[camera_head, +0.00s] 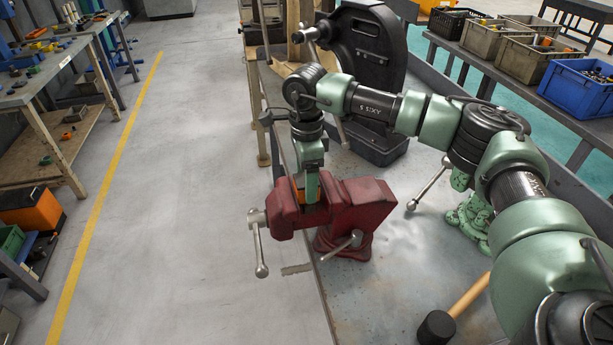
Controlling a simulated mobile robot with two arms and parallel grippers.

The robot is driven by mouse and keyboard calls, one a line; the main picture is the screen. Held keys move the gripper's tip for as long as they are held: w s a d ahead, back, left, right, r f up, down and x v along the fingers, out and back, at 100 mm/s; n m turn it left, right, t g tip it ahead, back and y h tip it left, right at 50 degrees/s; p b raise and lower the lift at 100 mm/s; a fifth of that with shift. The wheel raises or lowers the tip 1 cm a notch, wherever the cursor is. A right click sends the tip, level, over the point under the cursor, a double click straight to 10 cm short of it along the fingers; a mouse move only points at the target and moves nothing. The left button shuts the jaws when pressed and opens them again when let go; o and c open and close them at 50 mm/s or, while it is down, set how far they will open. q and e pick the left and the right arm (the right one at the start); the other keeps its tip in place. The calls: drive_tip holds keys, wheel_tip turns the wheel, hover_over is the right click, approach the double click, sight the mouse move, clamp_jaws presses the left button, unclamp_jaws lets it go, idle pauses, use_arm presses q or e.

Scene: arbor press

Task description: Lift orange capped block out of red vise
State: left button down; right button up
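The red vise (356,203) stands at the edge of the workbench, with its metal handle hanging at its left end. A small part of the orange capped block (299,196) shows between the vise jaws. My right gripper (312,188) points down into the jaw gap, with a green finger right beside the orange part. The finger and the jaws hide most of the block, and I cannot tell whether the fingers are closed on it. My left gripper is not in view.
A black arbor press (368,60) stands behind the vise. A mallet (455,308) lies on the bench at front right. A green machine base (472,218) stands right of the vise. Bins, including a blue crate (577,92), line the back right.

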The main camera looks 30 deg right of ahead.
clamp_jaws()
drive_tip(key=shift+d+r, duration=0.15)
drive_tip(key=shift+d, duration=0.1)
drive_tip(key=shift+r, duration=0.15)
idle(0.4)
drive_tip(key=shift+r+p, duration=2.05)
drive_tip(key=shift+r, duration=1.6)
drive_tip(key=shift+f, duration=0.1)
